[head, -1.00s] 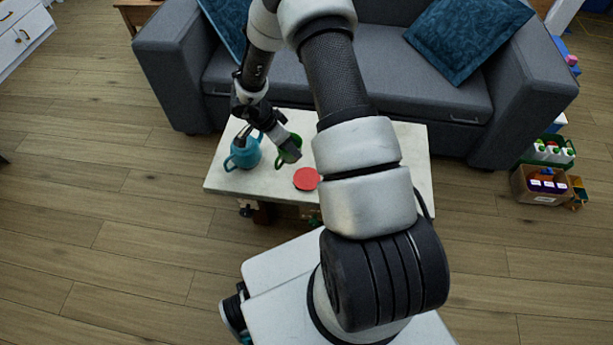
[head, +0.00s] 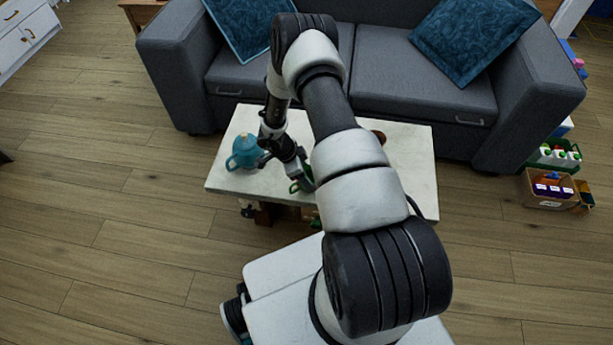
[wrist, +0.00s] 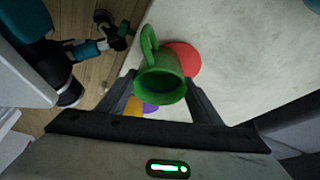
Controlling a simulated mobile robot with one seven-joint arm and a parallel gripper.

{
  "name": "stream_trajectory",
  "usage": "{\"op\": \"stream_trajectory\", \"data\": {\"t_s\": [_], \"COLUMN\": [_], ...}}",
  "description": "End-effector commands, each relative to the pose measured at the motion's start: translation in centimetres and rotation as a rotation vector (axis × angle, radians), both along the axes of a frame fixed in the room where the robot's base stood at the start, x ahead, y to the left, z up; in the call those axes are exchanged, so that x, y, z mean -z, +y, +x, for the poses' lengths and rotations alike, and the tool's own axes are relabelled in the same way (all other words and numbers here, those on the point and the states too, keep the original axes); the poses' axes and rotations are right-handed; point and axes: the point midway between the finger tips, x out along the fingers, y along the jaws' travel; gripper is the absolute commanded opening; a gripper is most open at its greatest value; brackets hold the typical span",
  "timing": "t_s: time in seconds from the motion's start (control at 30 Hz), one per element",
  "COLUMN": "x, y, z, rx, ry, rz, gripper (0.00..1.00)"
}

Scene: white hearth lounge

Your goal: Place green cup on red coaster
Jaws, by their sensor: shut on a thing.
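The green cup (wrist: 160,84) is between the fingers of my gripper (wrist: 162,92), which is shut on it, in the wrist view. Its handle points up in that picture. In the head view only a small part of the cup (head: 295,187) shows, below my gripper (head: 303,179), near the table's front edge. The red coaster (wrist: 186,56) lies on the white table just beyond the cup in the wrist view, partly covered by it. The coaster is hidden in the head view. I cannot tell how high the cup is above the table.
A blue teapot (head: 243,152) stands on the left of the white table (head: 222,180). A small dark red item (head: 379,136) sits toward the back, partly behind my arm. A grey sofa (head: 420,95) stands behind the table. The table's right side is clear.

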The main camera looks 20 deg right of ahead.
Motion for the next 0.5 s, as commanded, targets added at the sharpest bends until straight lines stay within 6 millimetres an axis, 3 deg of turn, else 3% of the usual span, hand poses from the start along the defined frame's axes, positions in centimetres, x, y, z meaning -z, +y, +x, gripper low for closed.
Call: {"op": "stream_trajectory", "data": {"t_s": [0.37,0.4,0.5], "x": [0.64,0.46,0.45], "y": [-0.05,-0.04,-0.04], "z": [0.03,0.02,0.02], "rx": [0.001,0.000,0.001], "ry": [-0.001,-0.001,0.000], "rz": [0.000,0.000,0.000], "gripper": [0.32,0.65,0.77]}}
